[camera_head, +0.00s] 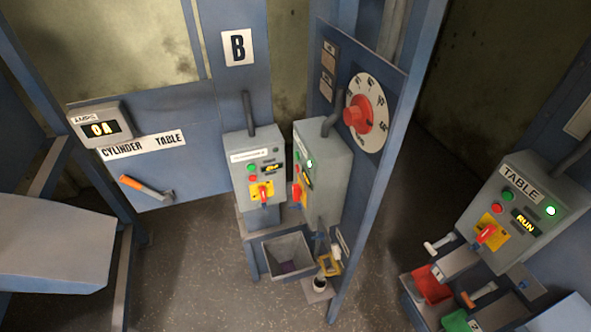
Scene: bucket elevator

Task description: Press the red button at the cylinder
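A grey control box (239,154) stands at the centre below the letter B sign, with a white label too small to read. It has a green button (251,168), a red button (253,178) below it, a small lit display (271,168) and a red rotary handle (264,195) on a yellow plate. A second grey box (331,165) stands close to its right, turned away, with a lit green lamp (309,163). I cannot tell which of these is the cylinder's box. Neither of my grippers shows.
A box labelled TABLE (551,182) at right has its own red button (498,208) and reads RUN. A CYLINDER TABLE sign (143,144) is above an orange-handled lever (143,188) at left. A blue post (379,190) and dial (375,98) stand right of the central boxes. An open bin (286,244) is below.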

